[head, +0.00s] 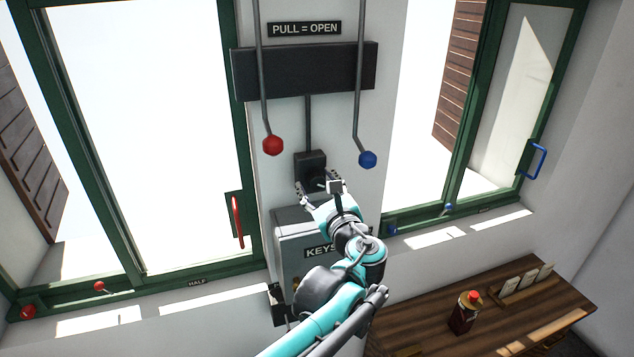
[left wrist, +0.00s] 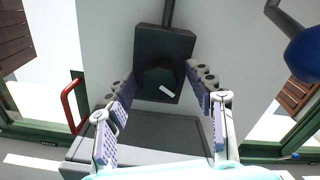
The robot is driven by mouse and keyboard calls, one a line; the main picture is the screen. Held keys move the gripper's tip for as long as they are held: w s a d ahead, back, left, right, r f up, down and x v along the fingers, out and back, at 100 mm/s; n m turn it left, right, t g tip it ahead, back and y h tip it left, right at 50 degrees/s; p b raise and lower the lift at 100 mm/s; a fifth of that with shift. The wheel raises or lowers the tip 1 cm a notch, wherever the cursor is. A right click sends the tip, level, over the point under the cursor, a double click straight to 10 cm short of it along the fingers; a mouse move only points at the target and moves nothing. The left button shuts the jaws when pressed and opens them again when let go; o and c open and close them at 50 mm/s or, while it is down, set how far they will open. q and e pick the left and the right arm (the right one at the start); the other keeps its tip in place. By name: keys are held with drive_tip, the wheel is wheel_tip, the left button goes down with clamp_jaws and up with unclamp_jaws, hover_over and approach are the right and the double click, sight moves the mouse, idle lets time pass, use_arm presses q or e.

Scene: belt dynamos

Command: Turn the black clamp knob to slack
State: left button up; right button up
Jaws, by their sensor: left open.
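The black clamp knob (left wrist: 158,76) sits on the front of a black box (left wrist: 165,45) on the wall pillar, below a thin vertical rod. A short white mark on it slants down to the right. In the head view the knob (head: 318,182) is partly hidden by my gripper. My left gripper (head: 325,190) is open in front of the knob, and it also shows in the left wrist view (left wrist: 163,92). Its fingers stand on the left and right of the knob, with a gap on both sides. I cannot tell the exact depth between them. My right gripper is not in view.
A grey key cabinet (head: 290,240) is just below the box. Levers with a red ball (head: 273,145) and a blue ball (head: 367,159) hang on either side. Green-framed windows flank the pillar. A wooden table (head: 420,310) with a dark bottle (head: 465,313) stands lower right.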

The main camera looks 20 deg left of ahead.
use_arm(q)
drive_tip(key=c, duration=1.2)
drive_tip(key=shift+o, duration=0.2)
